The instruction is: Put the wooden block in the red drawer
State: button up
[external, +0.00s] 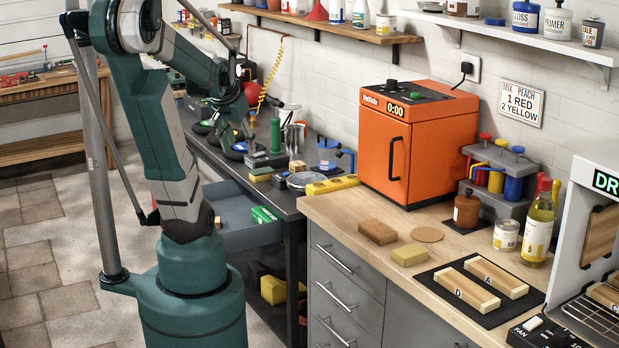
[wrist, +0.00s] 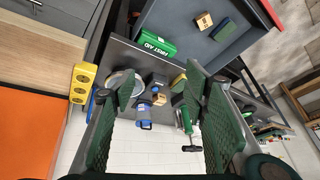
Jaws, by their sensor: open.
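My gripper (wrist: 158,82) is open and empty, with its two green ribbed fingers apart above the dark workbench; it also shows in the external view (external: 238,145). In the wrist view, a small tan wooden block (wrist: 204,20) with a dark mark lies inside an open grey drawer (wrist: 165,22), beside a dark green block (wrist: 224,30). A brown block (external: 378,231) lies on the wooden counter.
An orange oven (external: 419,140) stands on the counter, with two blocks on a black mat (external: 450,293).

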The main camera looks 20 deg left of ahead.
jog(key=s+d+r+n+t, duration=0.1)
jog(key=s+d+n, duration=0.1)
jog(key=s, duration=0.3)
jog(key=shift+s+d+r+n+t, duration=0.3)
jog(key=shift+s+d+n+t, duration=0.1)
jog(key=shift+d, duration=0.5)
